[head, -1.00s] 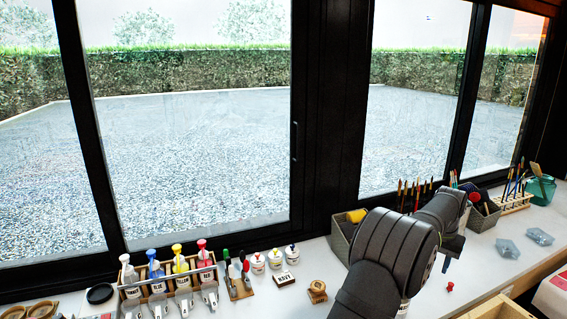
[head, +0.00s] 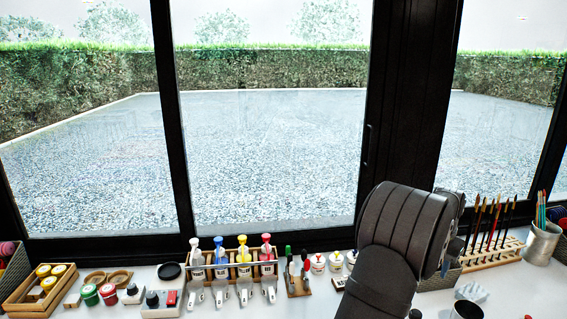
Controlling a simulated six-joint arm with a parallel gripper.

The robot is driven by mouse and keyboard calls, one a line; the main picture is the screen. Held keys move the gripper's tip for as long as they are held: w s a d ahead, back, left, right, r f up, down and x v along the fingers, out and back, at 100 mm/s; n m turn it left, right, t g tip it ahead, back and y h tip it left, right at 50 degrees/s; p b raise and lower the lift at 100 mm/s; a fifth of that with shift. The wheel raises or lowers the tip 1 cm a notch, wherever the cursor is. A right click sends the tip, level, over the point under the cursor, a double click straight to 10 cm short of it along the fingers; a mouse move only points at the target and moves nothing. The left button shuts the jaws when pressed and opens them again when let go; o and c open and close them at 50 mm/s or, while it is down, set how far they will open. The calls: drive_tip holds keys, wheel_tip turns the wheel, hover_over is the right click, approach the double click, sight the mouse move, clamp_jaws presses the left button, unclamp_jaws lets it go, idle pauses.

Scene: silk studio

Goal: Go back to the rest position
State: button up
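My dark grey arm rises from the bottom right of the head view in front of the window and bends over the white counter (head: 225,305). A small dark part of my wrist shows at the arm's right side. My gripper's fingers are not in view, so I cannot see whether they hold anything.
A wooden rack of dye bottles (head: 233,262) stands left of my arm, with a pen stand (head: 298,277) beside it. A brush rack (head: 490,252) and a metal cup (head: 541,243) stand to the right. A wooden tray (head: 42,290) with round pots is at far left.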

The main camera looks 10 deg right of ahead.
drive_tip(key=w+a, duration=0.2)
drive_tip(key=a, duration=1.2)
drive_tip(key=w+a+n, duration=0.1)
drive_tip(key=w+a, duration=0.2)
drive_tip(key=a, duration=1.1)
drive_tip(key=shift+w+n, duration=0.3)
drive_tip(key=shift+w, duration=0.05)
drive_tip(key=shift+f, duration=0.1)
